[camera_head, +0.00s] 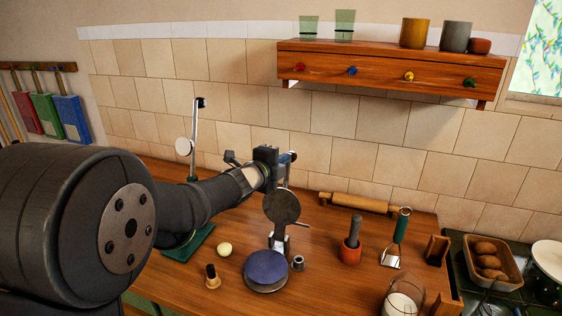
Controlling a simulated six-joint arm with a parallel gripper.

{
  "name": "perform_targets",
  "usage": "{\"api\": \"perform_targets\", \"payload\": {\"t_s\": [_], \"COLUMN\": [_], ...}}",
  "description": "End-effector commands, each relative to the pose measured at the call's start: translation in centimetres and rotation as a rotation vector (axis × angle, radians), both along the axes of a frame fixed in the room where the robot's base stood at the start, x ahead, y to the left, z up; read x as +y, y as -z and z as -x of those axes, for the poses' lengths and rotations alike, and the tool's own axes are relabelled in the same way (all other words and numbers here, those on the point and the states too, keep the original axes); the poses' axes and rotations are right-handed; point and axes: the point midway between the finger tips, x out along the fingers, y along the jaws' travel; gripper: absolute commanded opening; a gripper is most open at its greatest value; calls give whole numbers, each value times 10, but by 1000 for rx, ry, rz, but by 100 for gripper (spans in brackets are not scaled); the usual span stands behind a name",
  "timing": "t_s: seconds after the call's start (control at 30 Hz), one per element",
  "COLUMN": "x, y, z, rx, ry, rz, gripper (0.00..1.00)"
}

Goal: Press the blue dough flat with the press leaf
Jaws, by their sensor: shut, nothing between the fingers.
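The press stands on the wooden counter, with its round dark leaf (281,207) raised upright on a metal hinge. The blue dough (266,266) looks like a broad, flat round disc on the press's lower plate (266,288), in front of the hinge. The leaf is clear of the dough. My gripper (288,162) is shut and empty, above and behind the raised leaf. Its fingertips are small and partly hidden, and I cannot tell whether they touch the leaf.
A pale ball (224,249), a small wooden-handled stamp (212,277) and a metal cup (298,263) sit near the press. A red mortar (350,253), green-handled tool (399,236) and glass (402,297) stand right. A rolling pin (358,203) lies behind. A shelf (390,70) hangs above.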

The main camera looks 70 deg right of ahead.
Motion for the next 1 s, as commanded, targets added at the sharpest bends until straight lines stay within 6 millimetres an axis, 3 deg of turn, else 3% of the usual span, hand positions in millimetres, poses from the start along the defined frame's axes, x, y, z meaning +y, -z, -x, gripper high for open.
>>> {"api": "perform_targets", "payload": {"t_s": [0.27,0.7,1.0], "x": [16,94,128], "y": [-5,-28,-36], "z": [-4,-20,-27], "rx": [-1,-1,-1], "ry": [-1,-2,0], "rz": [1,2,0], "gripper": [0,0,0]}}
